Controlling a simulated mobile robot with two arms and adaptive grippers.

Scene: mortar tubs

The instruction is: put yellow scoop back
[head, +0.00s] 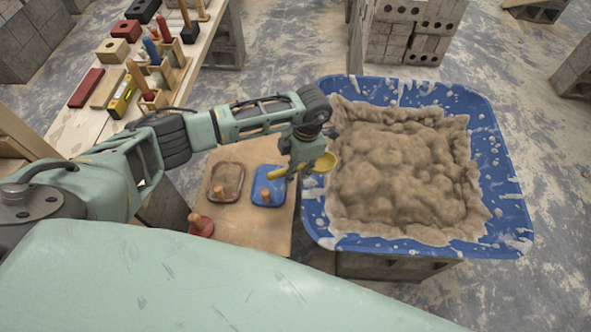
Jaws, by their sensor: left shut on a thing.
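My left gripper (297,169) is shut on the yellow scoop (325,162). The round end of the scoop points right, over or close to the left rim of the blue tub (313,207), and its handle sticks out to the left. The scoop appears to be above the surfaces, but its exact height is hard to tell. The tub holds a heap of brown mortar (395,165). My right gripper is out of view.
A low wooden board (233,232) left of the tub bears a reddish tray (227,182), a blue tray (268,188) and a red-based tool (201,226). A bench (68,122) with bricks and tools stands at upper left. Concrete blocks (405,50) stand behind the tub.

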